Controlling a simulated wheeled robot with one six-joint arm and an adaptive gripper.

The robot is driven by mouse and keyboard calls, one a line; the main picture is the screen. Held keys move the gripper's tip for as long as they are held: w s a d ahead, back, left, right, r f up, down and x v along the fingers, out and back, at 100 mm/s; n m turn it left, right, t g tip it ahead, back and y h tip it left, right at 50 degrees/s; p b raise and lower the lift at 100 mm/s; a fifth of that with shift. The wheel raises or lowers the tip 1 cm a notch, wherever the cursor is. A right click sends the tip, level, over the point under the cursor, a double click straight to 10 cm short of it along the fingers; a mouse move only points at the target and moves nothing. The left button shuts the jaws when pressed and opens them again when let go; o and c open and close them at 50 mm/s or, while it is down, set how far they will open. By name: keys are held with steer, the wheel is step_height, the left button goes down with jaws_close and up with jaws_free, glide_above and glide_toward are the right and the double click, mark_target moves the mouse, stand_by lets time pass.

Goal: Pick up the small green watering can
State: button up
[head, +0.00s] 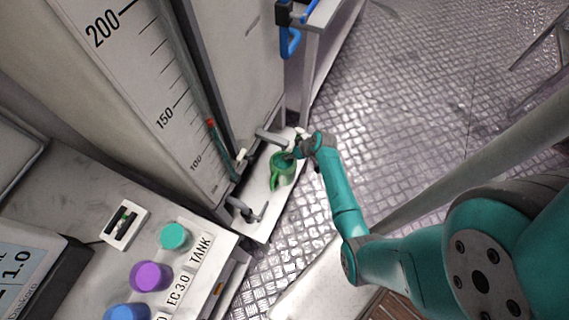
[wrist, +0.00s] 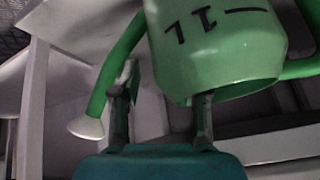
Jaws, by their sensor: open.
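The small green watering can (head: 281,176) stands on a narrow white ledge beside the tall gauge tank in the head view. In the wrist view its green body (wrist: 222,45) with dark markings fills the upper middle, and its spout (wrist: 118,55) curves down the left to a white end. My gripper (head: 297,153) is at the can's upper right side in the head view. In the wrist view my gripper (wrist: 161,102) is open, with its right finger overlapping the can's rim and its left finger beside the spout. I cannot tell whether either finger touches the can.
The white ledge (head: 259,221) carries grey pipe fittings (head: 242,210) close to the can. The tall tank with a scale (head: 150,90) stands left of it. Blue clamps (head: 289,42) are on a grey frame above. The metal floor (head: 430,110) on the right is mostly clear.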

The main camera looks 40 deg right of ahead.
steer(key=shift+w+f, duration=0.1)
steer(key=shift+f, duration=0.05)
jaws_close()
stand_by(0.4)
steer(key=shift+r, duration=0.2)
